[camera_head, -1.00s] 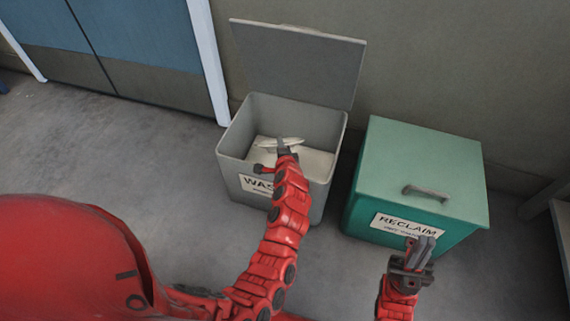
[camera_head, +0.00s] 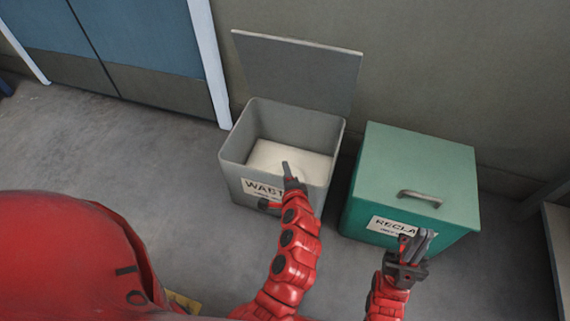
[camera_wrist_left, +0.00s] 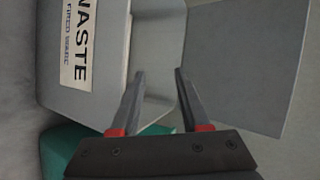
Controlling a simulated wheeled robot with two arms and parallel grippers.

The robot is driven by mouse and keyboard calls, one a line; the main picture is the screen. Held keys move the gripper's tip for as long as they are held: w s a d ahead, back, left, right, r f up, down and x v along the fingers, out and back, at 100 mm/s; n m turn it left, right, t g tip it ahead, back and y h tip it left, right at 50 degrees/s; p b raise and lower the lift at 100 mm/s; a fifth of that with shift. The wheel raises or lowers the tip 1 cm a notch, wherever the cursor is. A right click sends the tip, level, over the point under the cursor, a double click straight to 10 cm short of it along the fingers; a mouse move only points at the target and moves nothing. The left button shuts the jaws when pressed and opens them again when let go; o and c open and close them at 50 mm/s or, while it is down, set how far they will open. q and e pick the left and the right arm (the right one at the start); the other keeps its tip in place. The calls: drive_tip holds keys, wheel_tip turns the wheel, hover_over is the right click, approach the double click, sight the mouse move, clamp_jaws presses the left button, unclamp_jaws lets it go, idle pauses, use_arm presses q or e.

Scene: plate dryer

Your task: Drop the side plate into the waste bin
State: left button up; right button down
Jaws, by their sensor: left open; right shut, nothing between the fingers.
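The grey waste bin (camera_head: 236,178) stands upright with its lid (camera_head: 300,75) raised against the wall. Its labelled front also shows in the left wrist view (camera_wrist_left: 85,108). My left gripper (camera_head: 286,168) is over the front part of the bin opening. Its two fingers are apart with nothing between them in the left wrist view (camera_wrist_left: 159,75). A pale surface (camera_head: 270,155) shows inside the bin; I cannot clearly pick out the side plate against it. My right gripper (camera_head: 418,241) is shut and empty in front of the green bin.
A green reclaim bin (camera_head: 415,165) with a closed lid and a grey handle (camera_head: 420,198) stands right of the waste bin. A blue-and-grey door (camera_head: 140,40) is at the back left. Grey floor (camera_head: 110,150) is clear to the left. A pale table-like edge (camera_head: 560,225) is at far right.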

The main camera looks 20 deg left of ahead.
use_arm(q)
drive_tip(key=v, duration=0.3)
drive_tip(key=shift+s+d+r+p, duration=0.1)
drive_tip(key=shift+s+r+p, duration=0.05)
drive_tip(key=shift+s+p, duration=0.2)
